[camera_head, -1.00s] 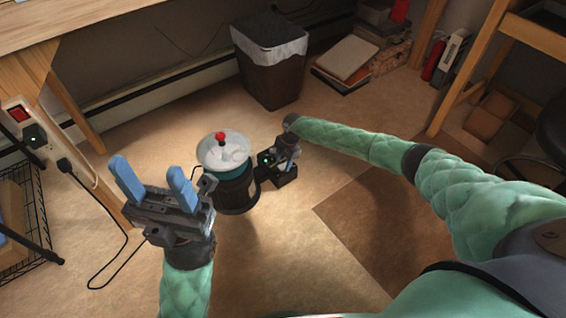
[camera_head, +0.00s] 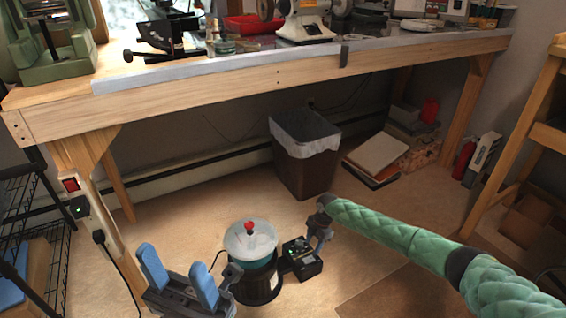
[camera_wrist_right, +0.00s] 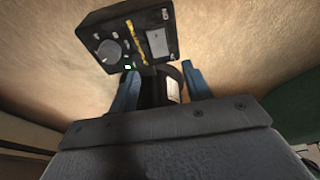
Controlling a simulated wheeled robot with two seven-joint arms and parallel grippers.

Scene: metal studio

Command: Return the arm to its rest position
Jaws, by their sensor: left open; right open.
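My left gripper (camera_head: 179,268) is at the bottom left of the head view, its two blue fingers apart and pointing up, with nothing between them. It appears just left of the tumbler machine in the picture. My right arm (camera_head: 395,232) reaches in from the right, and its gripper (camera_head: 318,238) appears beside a black control box (camera_head: 303,267); its fingers are hard to make out there. In the right wrist view the right gripper's blue fingers (camera_wrist_right: 158,76) are apart. The control box (camera_wrist_right: 128,38) shows beyond them, and I cannot tell whether they touch it.
A dark machine with a clear lid and red knob (camera_head: 251,240) stands on the floor. A wooden workbench (camera_head: 225,85) crosses the back, with a bin (camera_head: 303,170) and books (camera_head: 376,158) beneath. A wire shelf (camera_head: 35,220) stands left, a wooden shelf (camera_head: 515,150) right.

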